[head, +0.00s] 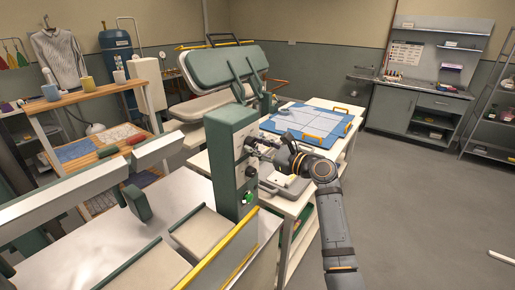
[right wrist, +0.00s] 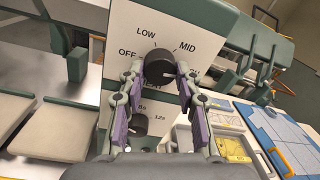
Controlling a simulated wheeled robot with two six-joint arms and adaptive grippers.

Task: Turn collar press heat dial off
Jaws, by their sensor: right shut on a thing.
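The heat dial (right wrist: 159,67) is a dark round knob on a white panel (right wrist: 121,35) marked OFF, LOW and MID, with a partly hidden label at the right. I cannot tell for certain which mark the dial points to. The panel is on the green control post (head: 228,150) of the press. My right gripper (right wrist: 158,73) is shut on the dial, one finger on each side of it. In the head view, my right gripper (head: 258,149) reaches the post's right face and largely hides the dial. My left gripper is not in view.
A second, lower dark knob (right wrist: 140,125) sits between my fingers. A green button (head: 248,197) is low on the post. Beside the post, a white table (head: 338,106) holds a blue mat (head: 300,120) and trays. Open floor lies at the right.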

